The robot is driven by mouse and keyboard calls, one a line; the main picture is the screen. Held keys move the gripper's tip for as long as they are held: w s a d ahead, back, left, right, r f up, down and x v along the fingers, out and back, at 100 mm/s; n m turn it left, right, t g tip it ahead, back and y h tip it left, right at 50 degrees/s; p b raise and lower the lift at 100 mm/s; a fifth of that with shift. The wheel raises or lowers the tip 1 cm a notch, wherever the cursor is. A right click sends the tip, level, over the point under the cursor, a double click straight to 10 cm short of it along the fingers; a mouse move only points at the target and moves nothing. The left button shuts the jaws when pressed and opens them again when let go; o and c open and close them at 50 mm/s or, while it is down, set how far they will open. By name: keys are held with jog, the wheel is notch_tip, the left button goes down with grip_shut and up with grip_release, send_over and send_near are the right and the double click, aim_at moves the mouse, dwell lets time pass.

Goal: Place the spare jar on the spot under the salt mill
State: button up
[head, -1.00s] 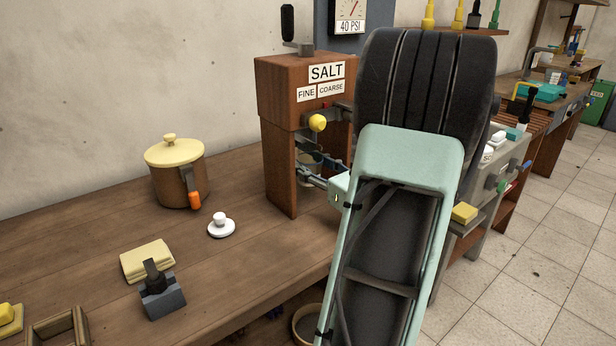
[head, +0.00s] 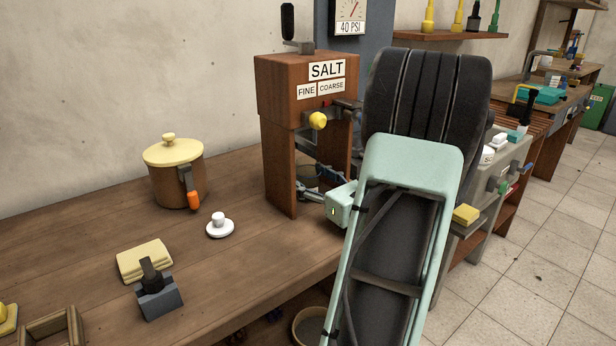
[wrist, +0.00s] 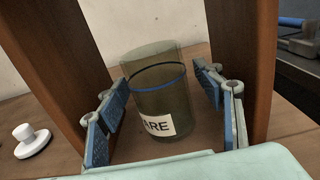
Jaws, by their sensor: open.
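The salt mill (head: 305,78) is a brown wooden stand with a SALT sign, FINE and COARSE labels and a yellow knob. The spare jar (wrist: 155,92) is a dark, see-through cylinder with a blue band and a white label reading "ARE". In the wrist view it stands between the mill's wooden sides. My gripper (wrist: 162,84) is open, with a blue-padded finger on each side of the jar and gaps showing beside it. In the head view my gripper (head: 318,186) reaches in under the mill, and the jar is largely hidden. The spot beneath the jar cannot be made out.
On the bench (head: 110,225) stand a brown pot (head: 172,178) with a cream lid, a small white knobbed lid (head: 220,226), a folded yellow cloth (head: 144,261) and a grey block (head: 158,298) with a black handle. Bare bench lies left of the mill.

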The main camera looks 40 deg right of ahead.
jog(key=shift+r, duration=0.2)
jog(key=s, duration=0.4)
jog(key=s+a+p, duration=0.1)
jog(key=s, duration=0.7)
jog(key=shift+a+p, duration=0.2)
jog(key=shift+p, duration=0.2)
